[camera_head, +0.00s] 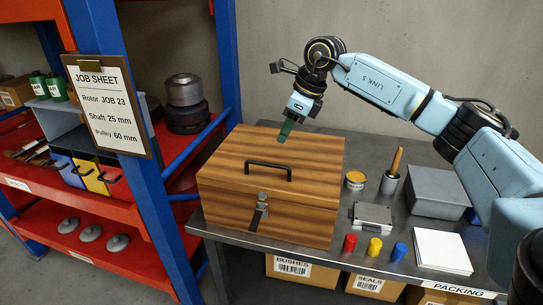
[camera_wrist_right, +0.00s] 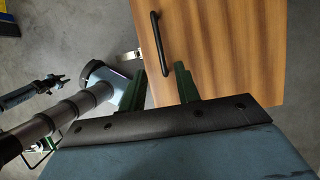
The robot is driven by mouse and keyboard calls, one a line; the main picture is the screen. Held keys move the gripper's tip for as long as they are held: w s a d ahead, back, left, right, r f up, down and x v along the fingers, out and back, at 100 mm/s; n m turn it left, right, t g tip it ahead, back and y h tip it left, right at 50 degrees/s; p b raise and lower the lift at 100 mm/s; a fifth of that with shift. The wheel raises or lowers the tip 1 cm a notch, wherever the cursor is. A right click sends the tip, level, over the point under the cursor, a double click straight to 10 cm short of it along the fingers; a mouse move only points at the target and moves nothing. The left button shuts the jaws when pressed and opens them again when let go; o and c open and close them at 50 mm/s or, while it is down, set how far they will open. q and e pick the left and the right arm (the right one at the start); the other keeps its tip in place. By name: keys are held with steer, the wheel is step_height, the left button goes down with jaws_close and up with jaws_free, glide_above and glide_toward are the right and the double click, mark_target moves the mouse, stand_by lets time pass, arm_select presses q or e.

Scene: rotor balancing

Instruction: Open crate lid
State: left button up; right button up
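The wooden crate (camera_head: 225,205) stands on the left end of the grey metal table. Its lid (camera_head: 230,150) is down, with a black bar handle (camera_head: 268,170) near the front edge. A metal latch (camera_head: 261,205) is on the front face; I cannot tell whether it is fastened. My right gripper (camera_head: 285,131) is over the back part of the lid, behind the handle. My left gripper is not in the head view.
Red, yellow and blue pieces stand in front. A blue-and-red rack (camera_head: 150,170) with a job sheet (camera_head: 108,105) is close left.

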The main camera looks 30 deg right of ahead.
steer(key=p+x, duration=0.1)
steer(key=x, duration=0.8)
steer(key=shift+w+a+f, duration=0.15)
steer(key=shift+a+f, duration=0.05)
steer(key=shift+f, duration=0.15)
steer(key=shift+c, duration=0.2)
jaws_close()
